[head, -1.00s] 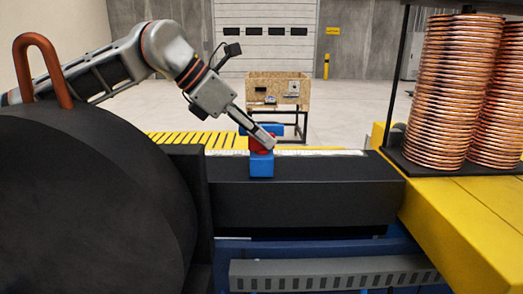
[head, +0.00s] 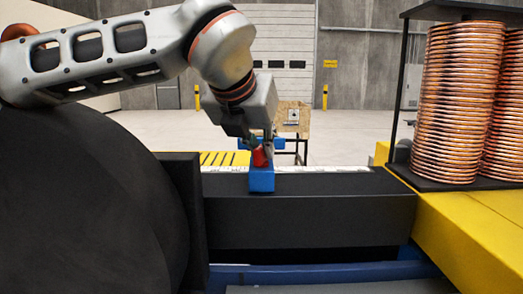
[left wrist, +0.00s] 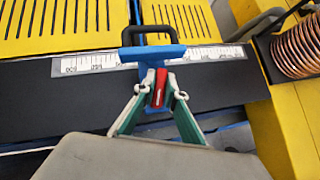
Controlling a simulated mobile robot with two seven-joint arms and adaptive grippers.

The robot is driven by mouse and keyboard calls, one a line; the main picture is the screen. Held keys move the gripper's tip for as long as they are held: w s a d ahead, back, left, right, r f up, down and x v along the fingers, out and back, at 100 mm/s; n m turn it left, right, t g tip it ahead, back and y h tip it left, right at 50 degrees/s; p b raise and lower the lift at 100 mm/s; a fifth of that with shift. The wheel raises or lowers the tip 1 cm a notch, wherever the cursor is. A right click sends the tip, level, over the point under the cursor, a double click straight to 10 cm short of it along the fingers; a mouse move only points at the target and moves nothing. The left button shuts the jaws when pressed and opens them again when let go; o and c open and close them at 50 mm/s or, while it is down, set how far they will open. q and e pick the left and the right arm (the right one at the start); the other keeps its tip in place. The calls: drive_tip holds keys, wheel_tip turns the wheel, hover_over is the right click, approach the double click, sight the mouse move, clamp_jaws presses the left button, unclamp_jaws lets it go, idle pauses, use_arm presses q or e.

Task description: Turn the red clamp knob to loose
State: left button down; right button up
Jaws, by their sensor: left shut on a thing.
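The red clamp knob (head: 259,157) sits on top of the blue clamp (head: 261,180), which straddles the black beam. My left gripper (head: 258,154) comes down on the knob from above. In the left wrist view the red knob (left wrist: 159,88) stands between the two fingertips of my left gripper (left wrist: 159,93), which are shut on it. A white line shows on the knob's top. The blue clamp's crossbar (left wrist: 152,53) lies just beyond the knob. My right gripper is not in view.
A white ruler strip (head: 320,169) runs along the black beam (head: 320,205). Copper coils (head: 460,100) stand on a black rack at the right, over a yellow frame (head: 480,235). A large black drum (head: 80,210) fills the left. A wooden box (head: 293,117) stands behind.

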use_arm(q)
drive_tip(key=shift+r+n+y, duration=0.1)
drive_tip(key=shift+n+y, duration=1.2)
drive_tip(key=shift+n, duration=0.4)
drive_tip(key=c, duration=2.1)
unclamp_jaws()
drive_tip(key=shift+s, duration=0.1)
drive_tip(key=v, duration=1.1)
drive_tip(key=shift+s+d+r, duration=0.15)
drive_tip(key=shift+s+r, duration=0.05)
drive_tip(key=shift+s, duration=0.2)
